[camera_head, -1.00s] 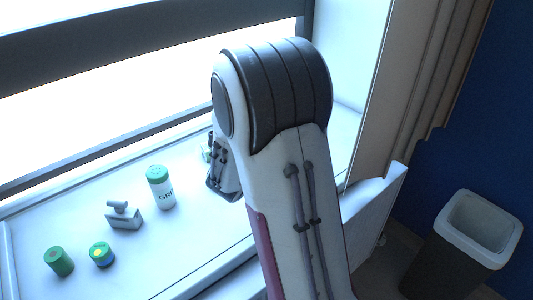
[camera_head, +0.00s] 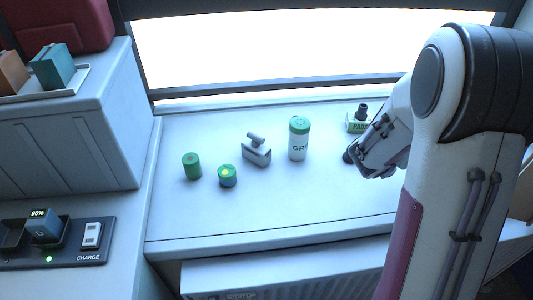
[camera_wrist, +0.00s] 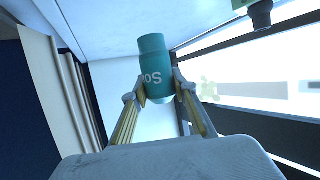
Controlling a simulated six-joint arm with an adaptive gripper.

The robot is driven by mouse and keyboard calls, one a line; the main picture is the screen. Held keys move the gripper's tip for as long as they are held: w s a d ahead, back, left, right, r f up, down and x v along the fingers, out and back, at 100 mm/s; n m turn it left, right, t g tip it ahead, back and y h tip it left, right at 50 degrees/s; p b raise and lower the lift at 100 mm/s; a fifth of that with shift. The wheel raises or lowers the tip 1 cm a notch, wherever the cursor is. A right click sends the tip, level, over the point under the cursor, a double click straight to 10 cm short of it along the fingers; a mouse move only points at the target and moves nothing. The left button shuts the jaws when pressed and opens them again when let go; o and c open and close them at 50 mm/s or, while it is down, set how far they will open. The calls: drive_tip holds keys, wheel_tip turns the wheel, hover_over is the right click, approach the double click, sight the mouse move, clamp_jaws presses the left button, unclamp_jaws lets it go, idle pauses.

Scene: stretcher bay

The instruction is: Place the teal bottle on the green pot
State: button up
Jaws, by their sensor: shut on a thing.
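The teal bottle (camera_wrist: 155,62), with pale lettering on its side, is between the two fingers of my gripper (camera_wrist: 157,90) in the wrist view. The fingers are closed on it. In the head view my gripper (camera_head: 352,156) is over the right part of the white sill, and the bottle is not visible there. A plain green pot (camera_head: 192,167) stands upright on the sill, well left of my gripper. Beside it is a shorter pot (camera_head: 227,177) with a green top, a yellow spot and a blue lower part.
A white canister (camera_head: 298,142) with a green lid, a grey handled object (camera_head: 256,152) and a box marked with green (camera_head: 356,124) stand on the sill (camera_head: 210,225). A charging panel (camera_head: 62,243) is at lower left, below a grey cabinet (camera_head: 75,125). The sill's front is clear.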

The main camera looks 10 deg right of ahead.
drive_tip(key=shift+w+a+r, duration=0.1)
drive_tip(key=shift+w+a, duration=0.25)
drive_tip(key=shift+a, duration=0.15)
drive_tip(key=w+a+r+n+t+y, duration=0.25)
drive_tip(key=w+a+n, duration=0.2)
drive_tip(key=a, duration=0.35)
drive_tip(key=w+a+r+n+t+y, duration=0.25)
drive_tip(key=w+a+r+y, duration=0.2)
drive_tip(key=a, duration=0.45)
drive_tip(key=w+a+r+n+t+y, duration=0.1)
drive_tip(key=w+a+r+n+y, duration=0.15)
drive_tip(key=w+a+n, duration=0.4)
drive_tip(key=s+a+n+g+y, duration=0.1)
drive_tip(key=s+a+n+y, duration=0.25)
drive_tip(key=a+y, duration=0.9)
drive_tip(key=s+a+f+n+g, duration=0.1)
drive_tip(key=s+a+f, duration=0.1)
drive_tip(key=a, duration=0.4)
drive_tip(key=s+a+f+n+g, duration=0.1)
drive_tip(key=s+a+f+n, duration=0.1)
drive_tip(key=s+a, duration=0.2)
drive_tip(key=a, duration=0.3)
drive_tip(key=shift+s+f+n+g+h, duration=0.2)
drive_tip(key=shift+s+n+g+h, duration=0.1)
drive_tip(key=shift+s+h, duration=0.1)
